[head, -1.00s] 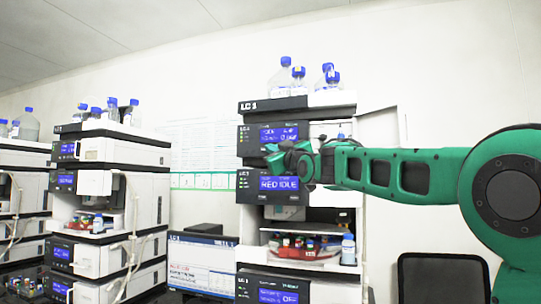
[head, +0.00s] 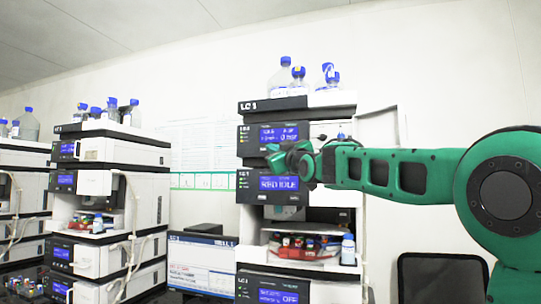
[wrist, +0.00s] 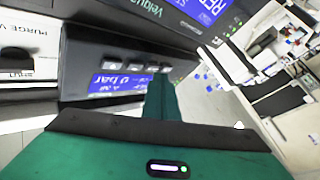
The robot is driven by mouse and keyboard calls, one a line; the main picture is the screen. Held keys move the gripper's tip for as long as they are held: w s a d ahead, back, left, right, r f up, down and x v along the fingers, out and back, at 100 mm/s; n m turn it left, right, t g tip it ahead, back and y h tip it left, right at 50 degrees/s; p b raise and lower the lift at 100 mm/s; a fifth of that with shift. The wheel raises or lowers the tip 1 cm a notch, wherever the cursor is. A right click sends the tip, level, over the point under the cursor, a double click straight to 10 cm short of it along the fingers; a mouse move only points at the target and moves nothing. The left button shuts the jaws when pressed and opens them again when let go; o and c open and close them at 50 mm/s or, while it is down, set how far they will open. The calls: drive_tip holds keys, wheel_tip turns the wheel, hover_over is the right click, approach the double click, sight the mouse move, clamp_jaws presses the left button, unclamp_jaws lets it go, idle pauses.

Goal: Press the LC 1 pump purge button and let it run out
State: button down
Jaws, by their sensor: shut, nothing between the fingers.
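The LC 1 stack (head: 251,106) stands in the middle of the head view. Its pump module, second from the top, has a lit blue display (head: 279,134). In the wrist view the pump display (wrist: 122,82) reads "0 bar", with a row of small grey buttons (wrist: 134,67) beside it. Their labels are too small to read, so I cannot tell which one is purge. A purge valve label (wrist: 22,37) shows at the left. My gripper (head: 272,160) is in front of the stack, just below the pump display. In the wrist view my gripper (wrist: 161,92) is shut and empty, its tips near the display and buttons; contact cannot be told.
Blue-capped bottles (head: 297,77) stand on top of the stack. Another stack (head: 110,180) stands to the left, and a chair (head: 440,279) is at lower right.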

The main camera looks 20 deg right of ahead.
drive_tip(key=shift+w+d, duration=0.25)
drive_tip(key=shift+w, duration=0.1)
idle(0.5)
drive_tip(key=shift+s, duration=0.1)
drive_tip(key=shift+s+a, duration=0.55)
drive_tip(key=shift+s, duration=0.05)
idle(0.4)
drive_tip(key=s+a, duration=0.1)
drive_tip(key=s, duration=0.1)
drive_tip(key=s+a, duration=0.2)
idle(0.4)
idle(0.6)
